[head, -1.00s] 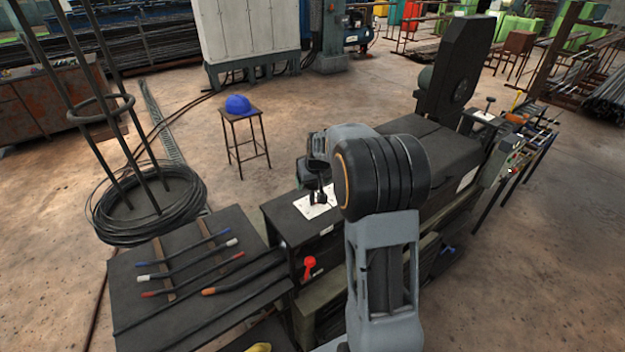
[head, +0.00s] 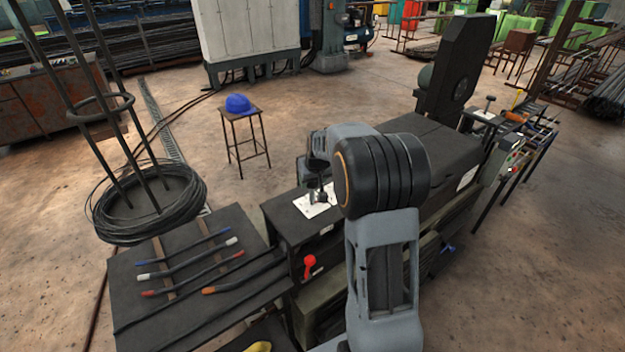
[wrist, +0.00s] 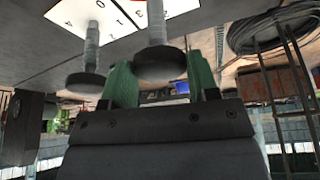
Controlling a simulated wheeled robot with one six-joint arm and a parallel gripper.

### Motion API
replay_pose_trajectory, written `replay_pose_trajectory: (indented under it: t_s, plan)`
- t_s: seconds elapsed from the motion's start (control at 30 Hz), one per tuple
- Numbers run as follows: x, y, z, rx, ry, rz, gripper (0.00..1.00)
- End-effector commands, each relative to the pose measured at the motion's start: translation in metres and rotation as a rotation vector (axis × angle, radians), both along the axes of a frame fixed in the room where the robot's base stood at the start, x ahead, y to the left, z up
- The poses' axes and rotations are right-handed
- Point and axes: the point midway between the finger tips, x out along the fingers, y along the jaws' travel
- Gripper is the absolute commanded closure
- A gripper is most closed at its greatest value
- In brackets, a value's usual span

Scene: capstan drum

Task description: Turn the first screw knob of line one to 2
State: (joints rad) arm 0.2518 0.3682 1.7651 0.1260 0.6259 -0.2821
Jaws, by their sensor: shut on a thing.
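In the wrist view, which is upside down, two dark round knobs on ridged screw stems stand out from a white plate with numbers (wrist: 112,14). One knob (wrist: 158,66) sits between the green fingers of my gripper (wrist: 160,84), which is shut on it. The other knob (wrist: 85,83) is beside the fingers, outside the grip. The plate is cut off by the frame edge, so I cannot tell the knob's setting. In the head view, my gripper (head: 317,192) is low over the white plate (head: 316,209) on the dark machine top, and the held knob is hard to make out.
A table (head: 140,325) with several rods is at front left, beside a wire coil (head: 150,215). A stool with a blue helmet (head: 238,104) stands behind on open floor.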

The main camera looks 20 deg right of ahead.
Motion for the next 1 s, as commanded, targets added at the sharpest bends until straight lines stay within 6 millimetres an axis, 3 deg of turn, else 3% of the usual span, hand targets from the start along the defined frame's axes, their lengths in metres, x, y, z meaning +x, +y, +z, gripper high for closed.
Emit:
replay_pose_trajectory:
  t_s: [0.27,1.0]
  plan:
    - [0.0003,-0.0008,-0.0037,0.001,-0.002,0.129,0.69]
    - [0.0017,-0.0037,-0.0018,0.002,-0.001,0.823,0.69]
